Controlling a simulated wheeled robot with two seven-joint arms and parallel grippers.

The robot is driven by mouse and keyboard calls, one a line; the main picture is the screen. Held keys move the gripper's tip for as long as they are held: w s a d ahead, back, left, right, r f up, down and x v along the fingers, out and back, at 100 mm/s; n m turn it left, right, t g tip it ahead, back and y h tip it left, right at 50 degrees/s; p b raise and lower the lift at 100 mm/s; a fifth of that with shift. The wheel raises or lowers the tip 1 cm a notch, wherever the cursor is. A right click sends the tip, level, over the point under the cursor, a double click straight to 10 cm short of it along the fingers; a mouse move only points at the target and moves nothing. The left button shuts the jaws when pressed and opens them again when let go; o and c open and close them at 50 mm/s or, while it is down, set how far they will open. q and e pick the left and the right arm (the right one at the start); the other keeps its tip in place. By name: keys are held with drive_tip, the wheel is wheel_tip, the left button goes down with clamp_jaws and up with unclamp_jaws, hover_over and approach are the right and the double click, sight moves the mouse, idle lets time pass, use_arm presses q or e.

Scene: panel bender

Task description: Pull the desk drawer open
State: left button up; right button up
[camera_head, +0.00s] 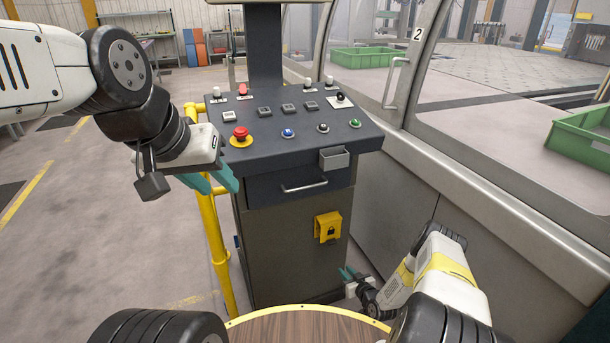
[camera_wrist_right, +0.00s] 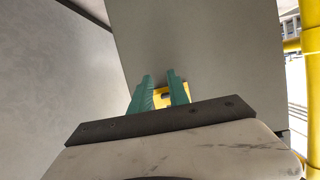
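The desk drawer (camera_head: 268,190) is a dark front under the sloping control panel, and it looks shut. Its silver bar handle (camera_head: 304,187) runs across the front. My left gripper (camera_head: 212,182) has teal fingers spread apart and empty, left of the drawer and beside the panel's left edge. It is apart from the handle. My right gripper (camera_head: 350,274) is low, below the drawer near the cabinet's lower right. In the right wrist view its teal fingers (camera_wrist_right: 162,92) stand apart with a gap and nothing held. The drawer handle does not show in that view.
The control desk (camera_head: 290,245) carries buttons, a red emergency stop (camera_head: 240,134) and a small grey box (camera_head: 334,158). A yellow lock box (camera_head: 327,227) is on its front, also in the right wrist view (camera_wrist_right: 165,98). A yellow rail (camera_head: 213,235) stands left; a machine wall is right.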

sight(310, 187)
drive_tip(key=shift+o, duration=0.7)
drive_tip(key=w+a+r+m, duration=0.1)
drive_tip(key=w+r+m, duration=0.2)
drive_tip(key=r, duration=0.5)
drive_tip(key=shift+w+m+t, duration=0.3)
drive_tip(key=shift+w+m, duration=0.05)
drive_tip(key=shift+m, duration=0.15)
drive_tip(key=a+r+m, duration=0.4)
drive_tip(key=r+m, duration=0.1)
drive_tip(key=r, duration=0.4)
drive_tip(key=a+r+m, duration=0.4)
drive_tip(key=r, duration=0.6)
drive_tip(key=a+r+m, duration=0.4)
drive_tip(key=r+m, duration=0.1)
drive_tip(key=r, duration=0.4)
drive_tip(key=shift+n+t+y, duration=0.3)
drive_tip(key=shift+t+y, duration=0.1)
drive_tip(key=x, duration=0.7)
drive_tip(key=shift+w+d+f, duration=0.1)
drive_tip(key=shift+d+f, duration=0.1)
drive_tip(key=shift+d, duration=0.15)
clamp_jaws()
